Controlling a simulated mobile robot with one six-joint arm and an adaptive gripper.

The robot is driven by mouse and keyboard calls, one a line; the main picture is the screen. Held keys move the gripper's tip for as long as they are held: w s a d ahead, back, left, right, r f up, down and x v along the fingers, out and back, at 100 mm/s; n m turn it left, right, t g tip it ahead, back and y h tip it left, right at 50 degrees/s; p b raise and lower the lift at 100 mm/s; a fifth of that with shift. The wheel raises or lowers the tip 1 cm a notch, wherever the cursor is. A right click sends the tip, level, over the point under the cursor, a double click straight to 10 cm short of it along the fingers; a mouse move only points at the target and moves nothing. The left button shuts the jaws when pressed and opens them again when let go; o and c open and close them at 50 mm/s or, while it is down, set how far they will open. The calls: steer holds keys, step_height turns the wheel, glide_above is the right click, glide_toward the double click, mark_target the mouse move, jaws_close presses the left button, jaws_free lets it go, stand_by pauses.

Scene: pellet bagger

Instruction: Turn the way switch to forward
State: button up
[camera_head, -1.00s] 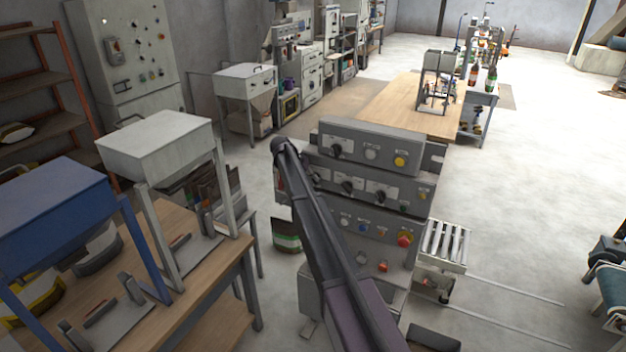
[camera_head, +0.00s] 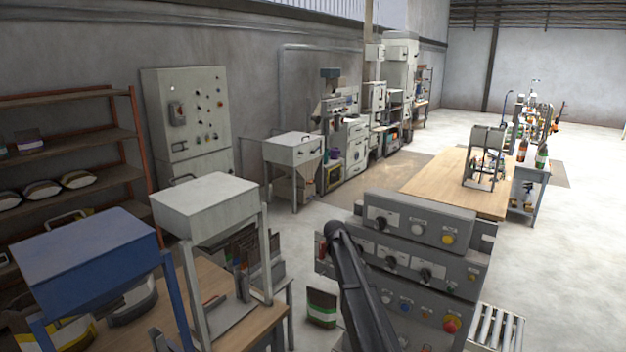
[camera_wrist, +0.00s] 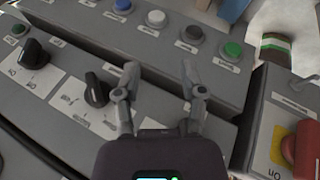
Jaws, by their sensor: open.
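The pellet bagger's control console (camera_head: 470,268) stands at lower right in the head view, with black rotary switches on its upper tiers. In the wrist view, one black rotary switch (camera_wrist: 97,90) is just left of my gripper (camera_wrist: 160,80); another black switch (camera_wrist: 35,53) is farther left. The labels are too small to read, so I cannot tell which is the way switch. My gripper is open and empty, its fingers apart over the panel. The left finger is beside the nearer switch; contact is unclear. In the head view my arm hides part of the console, and my gripper is out of sight.
Blue (camera_wrist: 122,5), white (camera_wrist: 155,18), dark grey (camera_wrist: 193,35) and green (camera_wrist: 232,50) buttons line the tier beyond my fingers. A red switch (camera_wrist: 305,150) on a yellow plate is at right. A blue hopper (camera_head: 85,260) and a pale hopper (camera_head: 205,205) stand left of the console.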

steer(key=s+f+n+y+b, duration=0.1)
steer(key=s+f+y+b, duration=0.1)
steer(key=s, duration=1)
steer(key=s+f+n+y+b, duration=0.2)
steer(key=s+f, duration=0.3)
steer(key=s, duration=0.8)
steer(key=s+f+n+y+b, duration=0.2)
steer(key=s+f+b, duration=0.1)
steer(key=s, duration=1)
steer(key=shift+a+f, duration=0.25)
